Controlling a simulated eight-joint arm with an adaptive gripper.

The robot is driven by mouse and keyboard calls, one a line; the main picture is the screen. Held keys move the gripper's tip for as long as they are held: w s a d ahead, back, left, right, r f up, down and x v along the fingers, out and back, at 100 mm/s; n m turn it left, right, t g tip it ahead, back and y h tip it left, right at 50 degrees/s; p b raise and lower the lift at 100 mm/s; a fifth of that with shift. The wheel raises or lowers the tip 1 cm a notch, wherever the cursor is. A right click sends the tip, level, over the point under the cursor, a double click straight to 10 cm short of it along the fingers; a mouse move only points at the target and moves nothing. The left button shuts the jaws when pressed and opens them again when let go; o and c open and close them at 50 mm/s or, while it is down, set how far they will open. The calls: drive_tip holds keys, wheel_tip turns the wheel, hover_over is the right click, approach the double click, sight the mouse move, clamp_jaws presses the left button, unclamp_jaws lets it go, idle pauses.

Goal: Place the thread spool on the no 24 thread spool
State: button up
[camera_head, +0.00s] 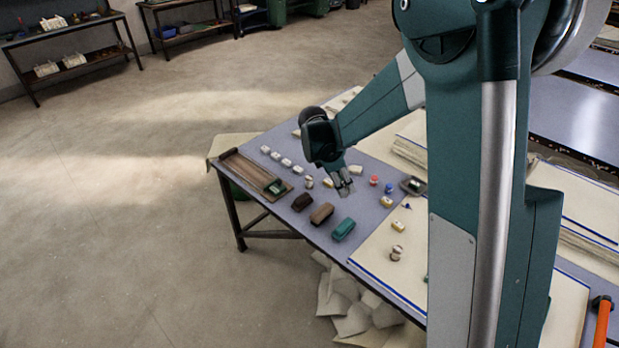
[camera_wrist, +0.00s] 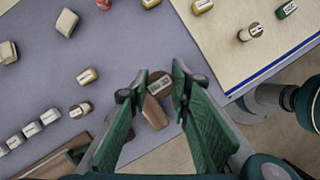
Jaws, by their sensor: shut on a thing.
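My gripper (camera_wrist: 158,92) is shut on a thread spool (camera_wrist: 158,80) with a brown rim and a pale, marked end, which shows between the fingertips in the wrist view. In the head view my gripper (camera_head: 343,187) is over the blue-grey table, and the held spool is not clear there. Several other spools are spread about, including a yellow-brown one (camera_wrist: 87,76), a white-and-brown one (camera_wrist: 80,109) and one on the pale board (camera_wrist: 250,32). Their labels are too small to read, so I cannot tell which is no 24.
Dark brown (camera_head: 302,202), brown (camera_head: 321,213) and teal (camera_head: 343,229) blocks lie near the front edge. Red (camera_head: 374,180) and blue (camera_head: 389,187) spools stand right of my gripper.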

wheel_tip(320, 180, up, 2)
drive_tip(key=p, duration=0.2)
hover_over(309, 178)
drive_tip(key=shift+r, duration=0.15)
drive_tip(key=shift+f+b, duration=0.3)
drive_tip(key=shift+f, duration=2.8)
drive_tip(key=shift+f+b, duration=0.35)
drive_tip(key=shift+f, duration=1.55)
drive_tip(key=shift+f, duration=0.2)
drive_tip(key=o, duration=0.8)
drive_tip(key=shift+r, duration=0.1)
